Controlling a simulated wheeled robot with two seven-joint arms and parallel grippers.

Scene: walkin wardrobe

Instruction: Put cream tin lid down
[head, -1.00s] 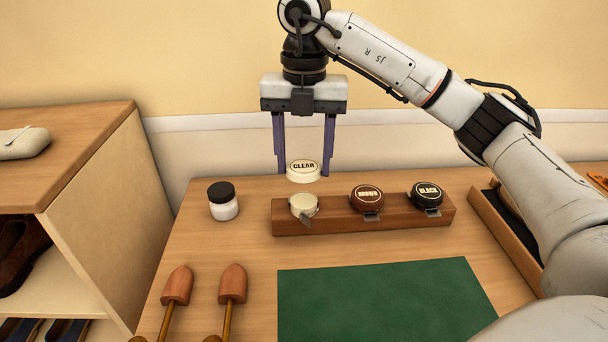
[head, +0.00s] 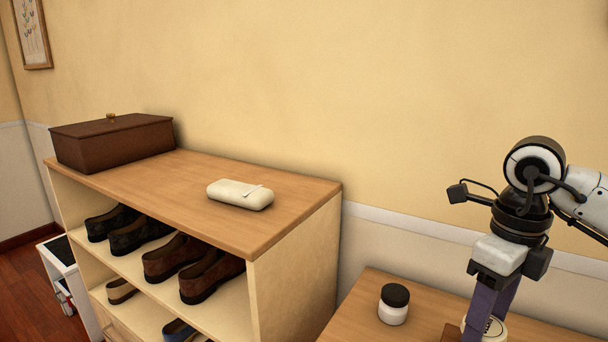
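The cream tin lid (head: 494,329), pale with dark lettering, shows partly at the bottom right of the head view. My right gripper (head: 489,314) is above the table with its purple fingers on either side of the lid, shut on it. The fingertips and part of the lid are near or past the lower picture edge. The open cream tin is not in view. My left gripper is not in view.
A white jar with a black cap (head: 394,304) stands on the table (head: 365,320), left of my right gripper. A shoe shelf (head: 270,225) at left carries a pale case (head: 240,194) and a brown box (head: 112,143).

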